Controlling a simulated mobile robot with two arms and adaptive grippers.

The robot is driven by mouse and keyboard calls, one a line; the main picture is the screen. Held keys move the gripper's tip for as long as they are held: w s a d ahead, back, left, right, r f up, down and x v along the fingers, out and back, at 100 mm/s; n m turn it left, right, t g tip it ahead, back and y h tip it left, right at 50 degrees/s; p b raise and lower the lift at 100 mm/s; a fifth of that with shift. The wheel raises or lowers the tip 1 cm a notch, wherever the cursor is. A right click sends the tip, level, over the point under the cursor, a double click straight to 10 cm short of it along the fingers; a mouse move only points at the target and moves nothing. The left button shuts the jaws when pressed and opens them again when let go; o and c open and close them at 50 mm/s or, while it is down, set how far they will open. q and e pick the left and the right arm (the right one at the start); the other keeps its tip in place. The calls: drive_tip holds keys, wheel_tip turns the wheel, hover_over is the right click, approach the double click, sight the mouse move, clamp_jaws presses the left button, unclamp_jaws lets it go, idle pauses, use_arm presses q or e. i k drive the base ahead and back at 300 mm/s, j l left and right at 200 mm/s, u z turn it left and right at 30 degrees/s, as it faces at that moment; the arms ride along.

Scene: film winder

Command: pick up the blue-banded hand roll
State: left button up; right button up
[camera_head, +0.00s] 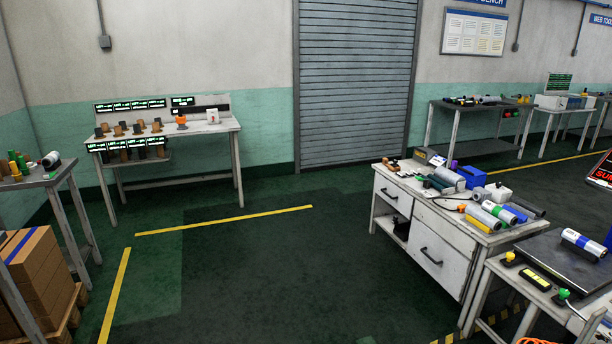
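A white roll with a blue band (583,243) lies on the dark flat plate (556,262) of the table at the right edge. Several more rolls lie on the white workbench (462,233) left of it. One of these has a green band (499,213), and a roll beside it shows blue or purple (516,212). They are small here, and I cannot tell for sure which roll the task names. Neither of my grippers is in view.
The workbench also holds a blue box (472,177) and small tools. A shelf table (210,127) stands at the back left. Cartons (38,272) on a pallet stand at lower left. The floor (240,275) in the middle is clear, with yellow lines.

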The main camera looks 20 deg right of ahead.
sight(583, 242)
drive_tip(key=i+l+z, duration=0.15)
drive_tip(key=i+z, duration=0.65)
drive_tip(key=i+j+z, duration=0.1)
drive_tip(key=i+z, duration=0.3)
drive_tip(key=i+j+z, duration=0.25)
drive_tip(key=i+z, duration=0.15)
drive_tip(key=i+j+z, duration=0.55)
drive_tip(key=z, duration=0.3)
drive_tip(key=i+j+z, duration=0.3)
drive_tip(key=z, duration=0.2)
drive_tip(key=i+j+z, duration=0.25)
drive_tip(key=z, duration=0.2)
drive_tip(key=i+j+z, duration=0.1)
drive_tip(key=j+z, duration=0.85)
drive_tip(key=i, duration=0.05)
